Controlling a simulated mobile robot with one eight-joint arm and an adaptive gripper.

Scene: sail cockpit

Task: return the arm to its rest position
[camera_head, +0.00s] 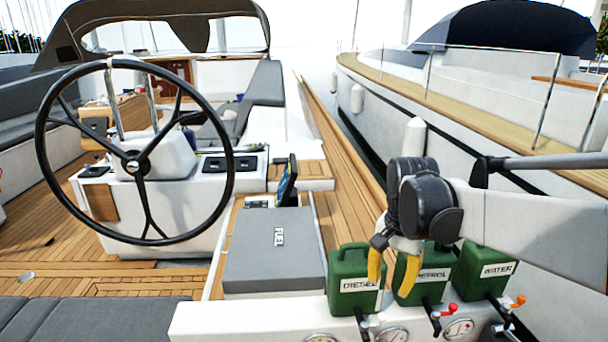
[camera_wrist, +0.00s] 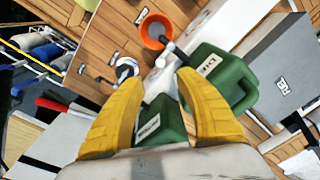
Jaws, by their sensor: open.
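My gripper (camera_head: 391,270) hangs at the right of the head view, its two yellow fingers pointing down and spread apart with nothing between them. The left finger overlaps the green DIESEL can (camera_head: 345,262) in the picture, and the right finger overlaps the green PETROL can (camera_head: 432,284). I cannot tell whether either finger touches a can. My gripper also shows in the wrist view (camera_wrist: 158,82), open, with a green can (camera_wrist: 166,122) seen beyond and between the fingers. Another green can (camera_wrist: 228,78) is right of the fingers there.
The green WATER can (camera_head: 487,265) stands right of PETROL. Gauges and levers with red and orange ends (camera_head: 447,310) line the front panel. A grey box (camera_head: 272,262) and the steering wheel (camera_head: 138,165) are to the left. An orange bucket (camera_wrist: 156,30) shows in the wrist view.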

